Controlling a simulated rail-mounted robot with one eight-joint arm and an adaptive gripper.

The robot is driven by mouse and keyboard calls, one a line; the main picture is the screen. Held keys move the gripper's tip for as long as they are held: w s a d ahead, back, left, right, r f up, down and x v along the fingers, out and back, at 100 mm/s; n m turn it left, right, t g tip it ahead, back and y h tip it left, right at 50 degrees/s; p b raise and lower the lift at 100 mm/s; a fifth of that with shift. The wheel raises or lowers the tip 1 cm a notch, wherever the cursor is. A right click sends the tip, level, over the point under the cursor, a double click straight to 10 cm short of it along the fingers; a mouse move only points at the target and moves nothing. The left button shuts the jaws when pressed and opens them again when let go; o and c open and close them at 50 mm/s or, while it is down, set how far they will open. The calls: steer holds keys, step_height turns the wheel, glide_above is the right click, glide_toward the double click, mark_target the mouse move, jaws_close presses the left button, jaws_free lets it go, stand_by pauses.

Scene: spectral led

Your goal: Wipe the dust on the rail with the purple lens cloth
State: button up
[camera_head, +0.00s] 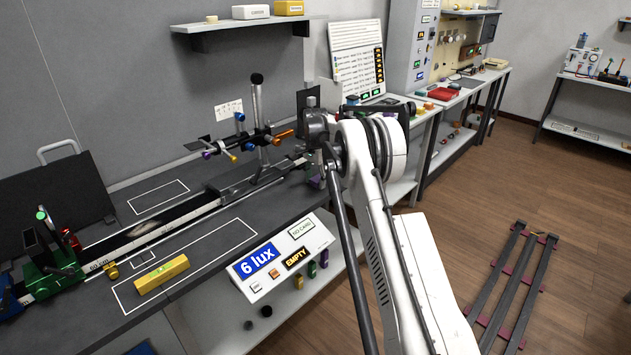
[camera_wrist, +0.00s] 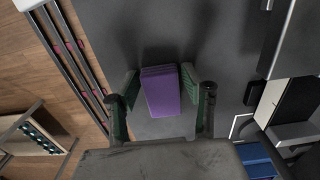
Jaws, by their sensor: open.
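The purple lens cloth (camera_wrist: 161,92) is a folded block on the grey bench top in the wrist view. My gripper (camera_wrist: 159,84) is open, with one green-padded finger on each side of the cloth. I cannot tell whether either finger touches it. In the head view my arm covers most of the gripper, and a small purple patch shows below the wrist. The long rail (camera_head: 204,207) runs along the dark bench at the left of the head view. It has dark and pale patches on top, but I cannot tell which of them is dust.
A yellow block (camera_head: 161,274) and a light meter reading 6 lux (camera_head: 280,258) are at the front. A wall shelf (camera_head: 250,25) hangs above.

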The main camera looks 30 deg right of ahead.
mark_target(315, 180)
steer(key=shift+r, duration=0.15)
steer(key=shift+r, duration=0.35)
steer(key=c, duration=1)
steer(key=shift+o, duration=0.2)
steer(key=shift+r+p, duration=1)
steer(key=shift+r, duration=2)
